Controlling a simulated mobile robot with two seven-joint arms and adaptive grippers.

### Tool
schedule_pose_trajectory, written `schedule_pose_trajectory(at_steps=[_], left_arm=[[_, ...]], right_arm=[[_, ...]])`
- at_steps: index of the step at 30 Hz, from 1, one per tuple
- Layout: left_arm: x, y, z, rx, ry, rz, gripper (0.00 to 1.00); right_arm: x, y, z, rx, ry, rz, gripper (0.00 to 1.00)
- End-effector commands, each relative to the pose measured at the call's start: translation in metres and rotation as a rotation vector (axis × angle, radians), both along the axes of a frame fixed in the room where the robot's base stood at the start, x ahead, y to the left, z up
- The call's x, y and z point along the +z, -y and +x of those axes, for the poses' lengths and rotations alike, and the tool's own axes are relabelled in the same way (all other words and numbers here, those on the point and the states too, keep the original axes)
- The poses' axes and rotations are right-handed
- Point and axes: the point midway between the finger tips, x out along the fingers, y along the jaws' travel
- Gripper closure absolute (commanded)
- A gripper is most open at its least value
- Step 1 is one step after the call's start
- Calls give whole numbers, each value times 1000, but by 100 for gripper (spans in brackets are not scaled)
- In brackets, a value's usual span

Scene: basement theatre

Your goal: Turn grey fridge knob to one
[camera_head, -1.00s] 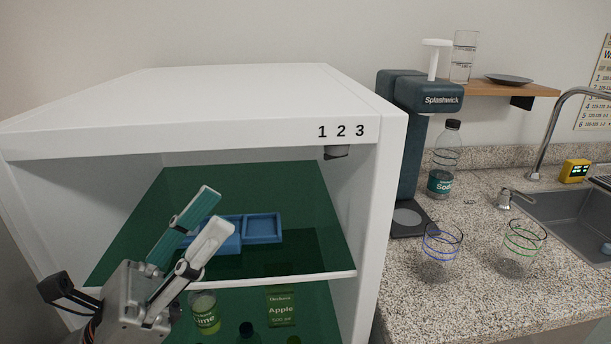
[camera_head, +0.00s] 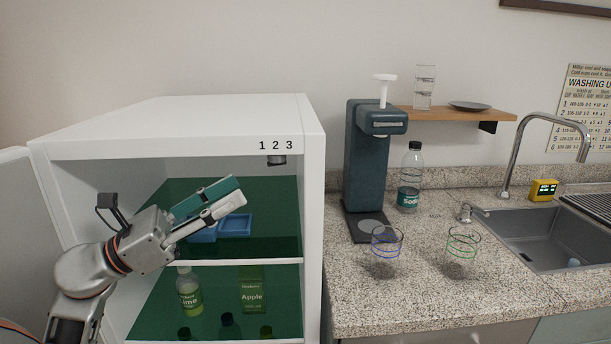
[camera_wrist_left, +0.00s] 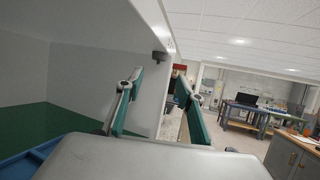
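The grey fridge is a white open-fronted cabinet (camera_head: 200,118) with green inner panels, in the left half of the head view. The numbers 1 2 3 stand on its upper front edge. The small dark grey knob (camera_head: 276,160) hangs just below them; its setting is too small to read. It also shows in the left wrist view (camera_wrist_left: 160,57), at the upper middle. My left gripper (camera_head: 240,190) is in front of the fridge opening, below and left of the knob, not touching it. In the left wrist view its two teal-padded fingers (camera_wrist_left: 160,80) stand apart with nothing between them. My right gripper is not seen.
Inside the fridge are a blue tray (camera_head: 236,224) on the glass shelf, and a lime bottle (camera_head: 189,295) and an apple carton (camera_head: 252,295) below. The open door (camera_head: 22,200) is at left. At right, a counter (camera_head: 400,290) holds glasses and a soda machine (camera_head: 366,170).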

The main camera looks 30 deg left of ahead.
Motion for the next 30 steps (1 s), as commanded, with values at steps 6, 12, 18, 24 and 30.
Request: schedule_pose_trajectory(at_steps=[6, 12, 18, 24, 30], left_arm=[[6, -6, 4, 16, -10, 1, 62], [20, 12, 24, 15, -4, 1, 62], [29, 28, 45, 16, -7, 0, 62], [32, 36, 55, 15, -9, 1, 62], [31, 37, 56, 16, -11, 1, 62]], right_arm=[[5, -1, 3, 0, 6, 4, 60], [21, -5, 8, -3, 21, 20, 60], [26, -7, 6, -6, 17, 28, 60], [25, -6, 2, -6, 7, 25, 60], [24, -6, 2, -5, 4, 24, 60]])
